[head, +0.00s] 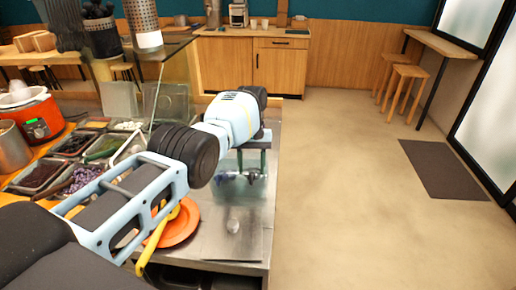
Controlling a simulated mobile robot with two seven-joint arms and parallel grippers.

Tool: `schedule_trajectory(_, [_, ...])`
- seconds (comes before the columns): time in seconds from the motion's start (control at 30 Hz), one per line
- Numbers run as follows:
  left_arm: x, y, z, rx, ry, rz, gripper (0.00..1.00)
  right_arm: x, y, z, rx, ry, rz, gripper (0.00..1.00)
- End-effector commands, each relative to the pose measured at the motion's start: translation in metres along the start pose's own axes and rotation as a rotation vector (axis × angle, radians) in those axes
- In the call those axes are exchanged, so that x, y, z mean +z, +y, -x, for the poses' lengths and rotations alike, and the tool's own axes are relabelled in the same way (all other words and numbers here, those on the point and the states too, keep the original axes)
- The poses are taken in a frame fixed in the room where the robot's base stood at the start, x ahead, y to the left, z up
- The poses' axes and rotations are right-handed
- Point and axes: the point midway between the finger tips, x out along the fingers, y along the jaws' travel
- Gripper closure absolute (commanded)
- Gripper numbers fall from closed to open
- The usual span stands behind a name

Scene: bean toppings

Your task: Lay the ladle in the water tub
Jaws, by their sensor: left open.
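The water tub (229,194) is a clear, bluish container on the steel counter, right of the food trays. My left gripper (254,171) is over the tub with its fingers pointing down, open. A shiny, partly purple object (229,178), which looks like the ladle, lies inside the tub just below and beside the fingers. The fingers and clear walls partly hide it, and I cannot tell whether they touch it. My right gripper is not in view.
An orange plate (179,228) and a yellow-handled utensil (151,251) lie left of the tub, partly behind my arm. Trays of toppings (40,176) and an orange cooker (34,119) are farther left.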

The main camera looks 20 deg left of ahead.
Motion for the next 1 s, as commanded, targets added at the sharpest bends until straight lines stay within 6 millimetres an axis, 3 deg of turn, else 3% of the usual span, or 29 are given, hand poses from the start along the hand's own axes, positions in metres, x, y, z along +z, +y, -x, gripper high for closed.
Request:
schedule_trajectory(0.23, [-0.001, 0.000, 0.006, 0.000, -0.001, 0.000, 0.54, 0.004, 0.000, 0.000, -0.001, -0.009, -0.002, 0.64])
schedule_trajectory(0.63, [-0.002, 0.000, 0.059, -0.002, -0.005, 0.001, 0.54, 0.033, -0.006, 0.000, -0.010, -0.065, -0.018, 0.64])
schedule_trajectory(1.0, [0.000, 0.000, 0.078, 0.000, -0.001, 0.000, 0.54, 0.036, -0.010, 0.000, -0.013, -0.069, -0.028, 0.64])
